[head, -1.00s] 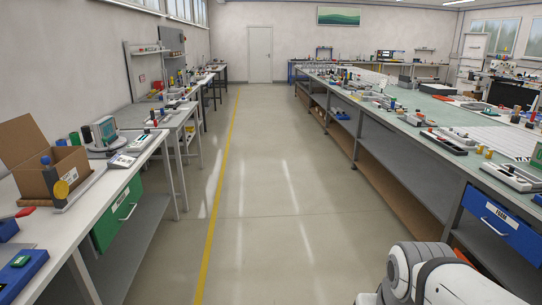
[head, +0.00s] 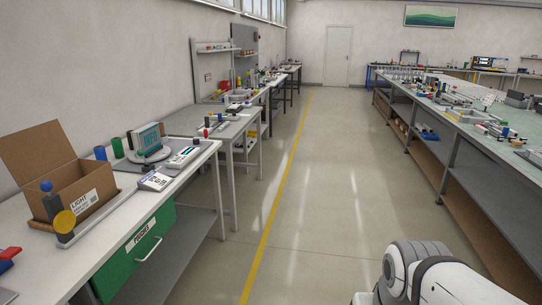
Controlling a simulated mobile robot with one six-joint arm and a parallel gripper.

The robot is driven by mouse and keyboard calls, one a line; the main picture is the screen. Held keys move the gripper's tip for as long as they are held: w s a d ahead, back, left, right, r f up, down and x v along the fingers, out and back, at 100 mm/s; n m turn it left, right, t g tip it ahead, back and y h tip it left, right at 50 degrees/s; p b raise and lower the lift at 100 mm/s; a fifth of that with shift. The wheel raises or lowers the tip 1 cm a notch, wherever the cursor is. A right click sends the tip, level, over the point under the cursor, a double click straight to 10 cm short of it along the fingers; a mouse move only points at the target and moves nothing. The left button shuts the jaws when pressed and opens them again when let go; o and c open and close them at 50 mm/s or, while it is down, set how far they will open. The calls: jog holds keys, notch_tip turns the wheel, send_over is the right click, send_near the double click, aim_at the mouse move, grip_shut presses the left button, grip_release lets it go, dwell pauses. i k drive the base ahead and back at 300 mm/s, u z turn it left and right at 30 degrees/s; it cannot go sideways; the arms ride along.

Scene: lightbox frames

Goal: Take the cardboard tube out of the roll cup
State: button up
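I cannot make out the cardboard tube or the roll cup for certain in the head view. Small cylinders, one blue (head: 100,153) and one green (head: 117,147), stand on the near left bench (head: 95,250) behind an open cardboard box (head: 75,190). Part of my own white arm (head: 440,280) shows at the bottom right. My gripper is outside the view.
A green drawer (head: 135,252) is in the left bench's front. A scale-like device (head: 149,143) stands behind the box. The aisle floor (head: 320,200), with a yellow line (head: 275,195), is clear. A long bench (head: 480,140) runs along the right.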

aim_at(161, 124)
jog(key=u, duration=0.5)
jog(key=i, duration=1.7)
jog(key=u, duration=0.6)
jog(key=i, duration=0.6)
jog(key=z, duration=0.25)
jog(key=k, duration=1.35)
jog(key=z, duration=0.75)
jog(key=i, duration=2.65)
jog(key=u, duration=0.8)
jog(key=i, duration=1.25)
jog(key=u, duration=1.3)
jog(key=i, duration=0.5)
jog(key=u, duration=0.2)
